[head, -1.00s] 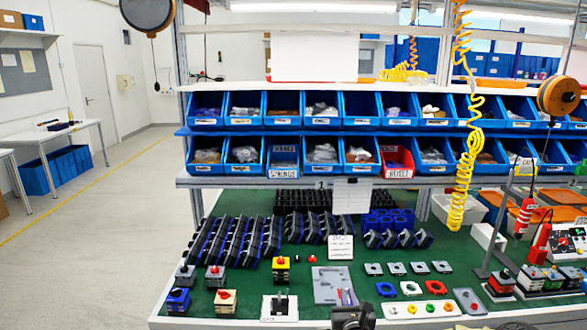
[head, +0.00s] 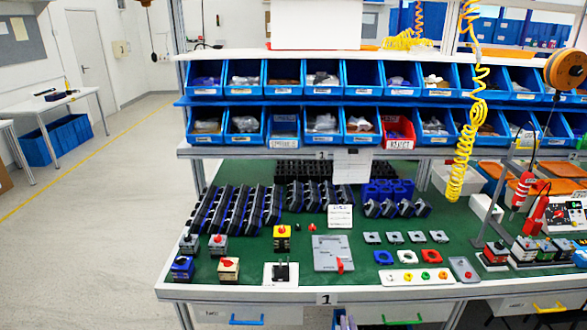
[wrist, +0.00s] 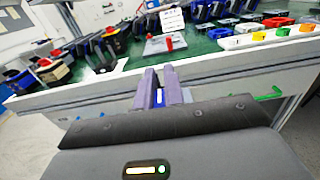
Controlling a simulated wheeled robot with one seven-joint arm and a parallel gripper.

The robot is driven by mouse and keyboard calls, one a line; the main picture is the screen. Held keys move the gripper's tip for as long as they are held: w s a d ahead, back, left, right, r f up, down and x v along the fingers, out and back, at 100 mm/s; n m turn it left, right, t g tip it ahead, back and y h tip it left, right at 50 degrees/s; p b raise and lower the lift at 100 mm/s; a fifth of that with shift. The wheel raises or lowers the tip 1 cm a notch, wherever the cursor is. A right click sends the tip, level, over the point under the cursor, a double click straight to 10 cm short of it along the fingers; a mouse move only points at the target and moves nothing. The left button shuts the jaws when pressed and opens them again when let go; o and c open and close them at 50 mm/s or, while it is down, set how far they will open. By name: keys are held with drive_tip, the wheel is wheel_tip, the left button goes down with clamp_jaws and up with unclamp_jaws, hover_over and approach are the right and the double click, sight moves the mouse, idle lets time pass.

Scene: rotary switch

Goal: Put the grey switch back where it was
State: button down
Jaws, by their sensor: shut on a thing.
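A grey plate (head: 328,251) with a red handle (head: 340,265) lies near the front of the bench in the head view. The plate (wrist: 153,46) and its red handle (wrist: 168,43) also show beyond my fingertips in the wrist view. I cannot tell whether this plate is the grey switch. My gripper (wrist: 160,78) points at the bench front, with its two purple-grey fingers close together. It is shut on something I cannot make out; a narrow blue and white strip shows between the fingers. In the head view the fingers (head: 345,319) show small at the bottom, below the bench edge.
Left of the plate stand a white base with a black lever (head: 281,271) and a yellow box with a red button (head: 282,238). Right are a white strip with coloured rings (head: 417,277) and small grey plates (head: 394,237). The bench edge (head: 400,293) lies ahead.

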drive_tip(key=shift+w+d, duration=0.1)
drive_tip(key=shift+d, duration=0.1)
drive_tip(key=s+f, duration=0.4)
drive_tip(key=f, duration=0.1)
drive_tip(key=shift+s+a+f, duration=0.1)
drive_tip(key=shift+s+a, duration=0.2)
drive_tip(key=shift+s+d+f, duration=0.1)
drive_tip(key=shift+f, duration=0.05)
